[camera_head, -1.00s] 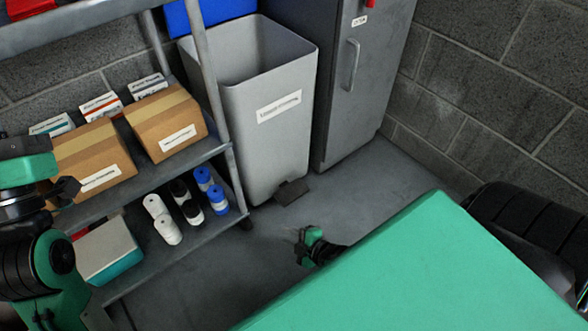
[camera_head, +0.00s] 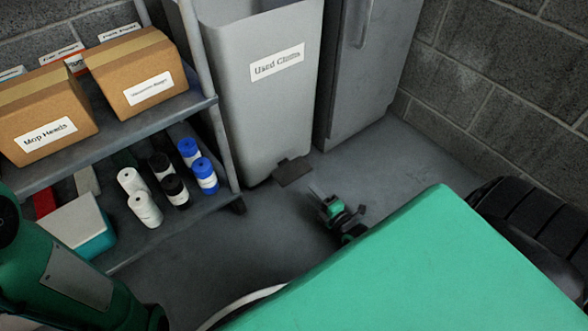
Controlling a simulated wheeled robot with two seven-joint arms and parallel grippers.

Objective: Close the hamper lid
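The hamper (camera_head: 262,105) is a tall grey bin labelled "Used Cloths", standing upright between the shelf rack and the grey cabinet. Its top is cut off by the upper edge of the view, and no lid shows. A dark foot pedal (camera_head: 293,172) sticks out at its base. My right gripper (camera_head: 320,192) is low over the floor, just in front of and to the right of the pedal, with a gap seen between them. It is small and partly hidden by my green body; its finger opening is unclear. My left arm comes in at the lower left; its gripper is out of view.
A grey cabinet (camera_head: 365,75) stands right of the hamper, by a block wall (camera_head: 500,90). Floor (camera_head: 395,165) is clear before the cabinet.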

